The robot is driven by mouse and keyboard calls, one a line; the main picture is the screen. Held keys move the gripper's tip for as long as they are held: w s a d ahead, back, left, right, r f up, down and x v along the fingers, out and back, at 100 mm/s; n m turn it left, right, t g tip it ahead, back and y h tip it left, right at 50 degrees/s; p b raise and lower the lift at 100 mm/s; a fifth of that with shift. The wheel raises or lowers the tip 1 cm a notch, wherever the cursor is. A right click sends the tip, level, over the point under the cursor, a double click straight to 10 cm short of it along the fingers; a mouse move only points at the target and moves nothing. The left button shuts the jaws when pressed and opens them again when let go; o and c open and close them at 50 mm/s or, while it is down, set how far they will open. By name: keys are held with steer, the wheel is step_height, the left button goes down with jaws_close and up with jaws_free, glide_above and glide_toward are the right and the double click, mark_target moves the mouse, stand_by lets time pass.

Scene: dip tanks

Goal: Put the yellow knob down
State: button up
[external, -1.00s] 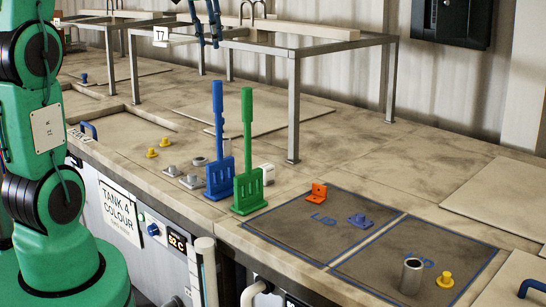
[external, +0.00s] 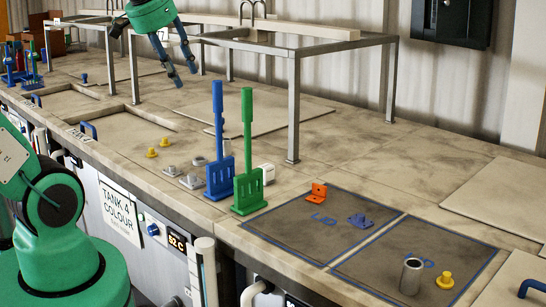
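My gripper (external: 181,74) is in the air above the counter at the upper left, with its blue fingers pointing down. Its fingers are apart and I see nothing between them. Two yellow knobs stand on the counter below it, one nearer (external: 152,153) and one just behind (external: 166,142). A third yellow knob (external: 445,280) stands on the dark lid panel at the lower right, beside a metal cylinder (external: 411,276). My gripper touches none of them.
A blue paddle (external: 219,175) and a green paddle (external: 248,188) stand upright mid-counter. Grey metal pieces (external: 190,181) lie left of them. An orange bracket (external: 317,194) and a blue knob (external: 360,220) sit near the lid panels. A metal frame (external: 293,110) stands behind.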

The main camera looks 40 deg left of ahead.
steer(key=s+d+f+m, duration=0.1)
steer(key=s+d+f, duration=0.1)
steer(key=s+f, duration=0.2)
steer(key=shift+s+d+m, duration=0.3)
steer(key=shift+s, duration=0.8)
steer(key=shift+f, duration=0.15)
step_height(320, 180, down, 16)
steer(key=b, duration=1.6)
